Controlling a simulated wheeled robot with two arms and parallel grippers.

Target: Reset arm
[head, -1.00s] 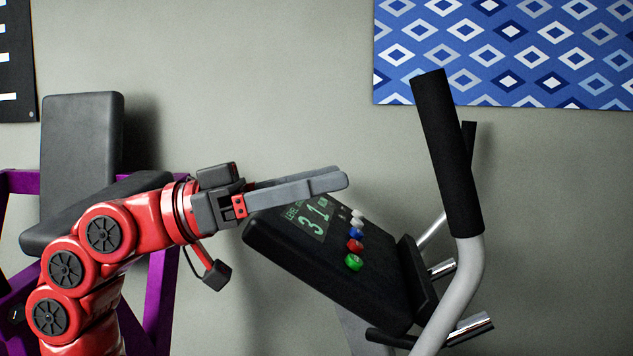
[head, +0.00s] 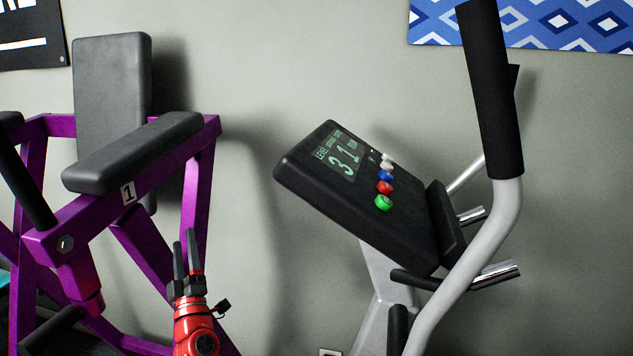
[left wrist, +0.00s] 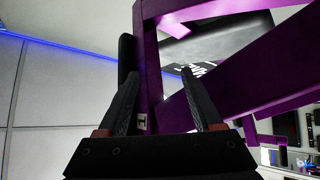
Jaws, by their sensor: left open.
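My left gripper (head: 187,255) is low in the head view, left of centre, with its two dark fingers pointing up. It is in front of the purple frame of a weight machine. In the left wrist view its fingers (left wrist: 160,105) stand apart with nothing between them. They point up toward the purple frame (left wrist: 225,70), and I cannot tell how close they are. My right gripper is in neither view now.
An exercise machine console (head: 360,205) with a lit display and coloured buttons stands right of centre. A black padded handle (head: 492,90) rises beside it. The purple machine (head: 150,185) with grey pads fills the left. Bare wall lies between them.

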